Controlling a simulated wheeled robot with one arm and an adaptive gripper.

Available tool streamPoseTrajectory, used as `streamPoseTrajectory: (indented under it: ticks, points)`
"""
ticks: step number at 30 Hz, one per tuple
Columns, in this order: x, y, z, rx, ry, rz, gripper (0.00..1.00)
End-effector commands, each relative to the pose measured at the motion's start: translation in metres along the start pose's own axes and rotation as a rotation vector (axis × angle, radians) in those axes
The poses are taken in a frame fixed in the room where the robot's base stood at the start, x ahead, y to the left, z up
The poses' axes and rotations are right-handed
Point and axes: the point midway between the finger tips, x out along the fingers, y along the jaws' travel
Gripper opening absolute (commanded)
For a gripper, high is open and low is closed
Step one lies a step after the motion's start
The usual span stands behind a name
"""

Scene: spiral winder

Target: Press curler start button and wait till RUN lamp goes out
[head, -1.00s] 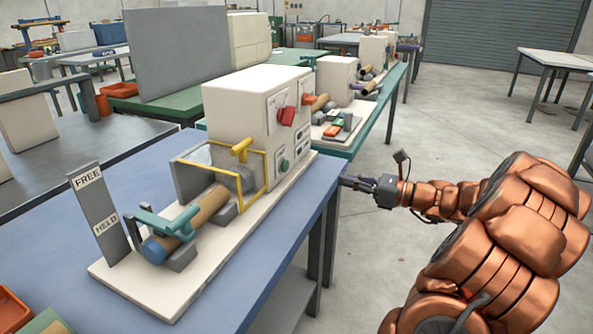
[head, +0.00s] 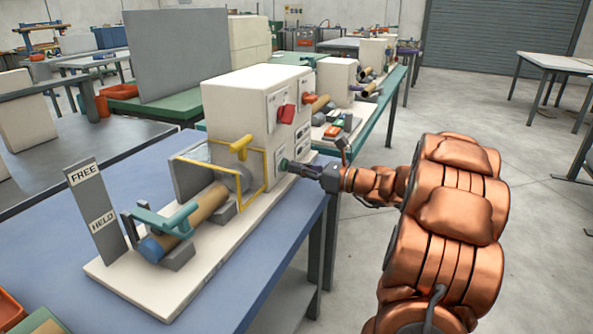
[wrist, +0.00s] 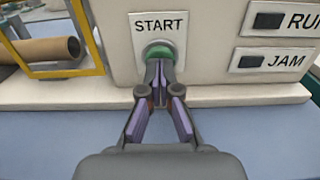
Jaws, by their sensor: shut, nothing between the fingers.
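The curler (head: 245,105) is a cream machine on a base plate on the blue table. Its green start button (wrist: 160,52) sits under a START label in the wrist view. My gripper (wrist: 160,66) is shut and empty, its fingertips at the lower part of the button; whether they touch or press it I cannot tell.
A yellow guard frame (head: 262,170) and a brown tube (head: 208,205) are left of my gripper. A red knob (head: 286,114) is above it on the panel. A FREE/HELD sign (head: 95,205) stands at the front left. The floor at right is open.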

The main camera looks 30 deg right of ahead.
Motion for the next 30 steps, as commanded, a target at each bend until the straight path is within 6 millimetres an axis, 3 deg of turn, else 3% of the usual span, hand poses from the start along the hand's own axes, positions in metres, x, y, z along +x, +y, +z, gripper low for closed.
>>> streamPoseTrajectory:
  ticks: [14,30]
  points:
    - [0.004,0.0,0.001,0.0,-0.001,0.001,0.0]
    - [0.022,0.002,0.002,0.0,-0.003,0.004,0.0]
